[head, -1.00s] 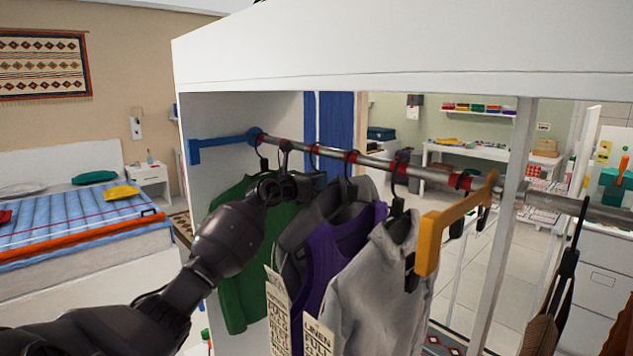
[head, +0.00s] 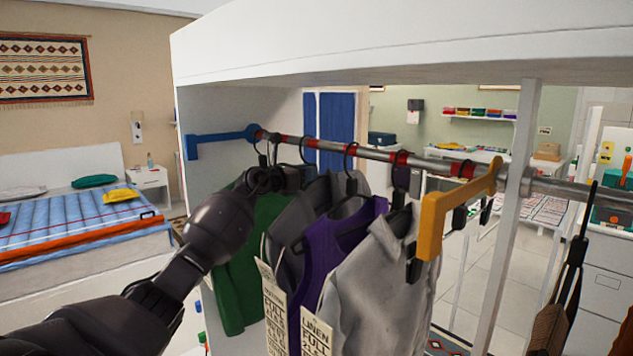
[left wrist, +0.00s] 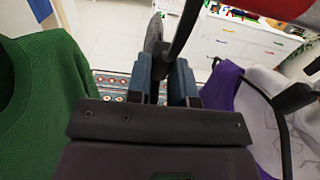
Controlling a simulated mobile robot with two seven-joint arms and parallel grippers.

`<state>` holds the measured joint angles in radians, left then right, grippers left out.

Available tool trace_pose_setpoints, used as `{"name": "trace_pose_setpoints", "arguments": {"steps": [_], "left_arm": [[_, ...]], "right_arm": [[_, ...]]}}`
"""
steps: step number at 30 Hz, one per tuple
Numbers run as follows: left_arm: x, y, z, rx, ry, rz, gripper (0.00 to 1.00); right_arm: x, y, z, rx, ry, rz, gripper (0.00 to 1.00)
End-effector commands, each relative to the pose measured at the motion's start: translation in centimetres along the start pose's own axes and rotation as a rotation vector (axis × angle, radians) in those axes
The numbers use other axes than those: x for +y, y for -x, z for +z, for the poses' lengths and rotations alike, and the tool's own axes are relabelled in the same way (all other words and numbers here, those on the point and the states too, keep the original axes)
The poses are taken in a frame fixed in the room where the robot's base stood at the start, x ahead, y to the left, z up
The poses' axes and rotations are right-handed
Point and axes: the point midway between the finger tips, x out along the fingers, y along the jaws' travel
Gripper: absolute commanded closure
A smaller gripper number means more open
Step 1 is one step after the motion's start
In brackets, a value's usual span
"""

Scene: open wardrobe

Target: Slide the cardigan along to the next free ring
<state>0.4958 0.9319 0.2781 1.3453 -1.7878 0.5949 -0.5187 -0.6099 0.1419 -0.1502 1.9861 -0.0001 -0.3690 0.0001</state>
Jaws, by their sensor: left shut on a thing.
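Several garments hang on a metal rail (head: 327,145) with red rings. From the left they are a green knit (head: 240,270), a dark grey garment (head: 283,218), a purple top (head: 332,238) and a light grey one (head: 372,275). No label I can read marks the cardigan. My left gripper (head: 272,178) is just below the rail, between the green and dark grey garments. In the left wrist view its fingers (left wrist: 163,82) are shut on a dark hanger hook (left wrist: 182,38), with green to the left and purple to the right. What hangs below is hidden. My right gripper is not in view.
A blue bracket (head: 220,138) is at the rail's left end. An orange bracket (head: 445,212) stands right of the light grey garment. A white post (head: 512,205) is further right. A white panel (head: 390,50) runs above the rail.

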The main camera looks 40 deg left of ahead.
Motion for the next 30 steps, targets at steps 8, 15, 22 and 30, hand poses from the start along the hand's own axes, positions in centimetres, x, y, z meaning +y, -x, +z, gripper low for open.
{"name": "trace_pose_setpoints", "arguments": {"steps": [8,15,22,30], "left_arm": [[1.4,-0.1,-0.1,-0.001,-0.001,0.0,0.96],[2.7,-0.1,-0.2,-0.001,-0.001,0.001,0.96],[4.2,-0.1,-0.2,0.001,-0.001,0.001,0.96],[5.8,-0.1,-0.2,0.001,0.0,0.002,0.96]], "right_arm": [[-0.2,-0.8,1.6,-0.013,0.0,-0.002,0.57],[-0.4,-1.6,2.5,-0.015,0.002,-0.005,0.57],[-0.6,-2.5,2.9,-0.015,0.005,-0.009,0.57],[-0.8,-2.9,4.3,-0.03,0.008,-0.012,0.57]]}}
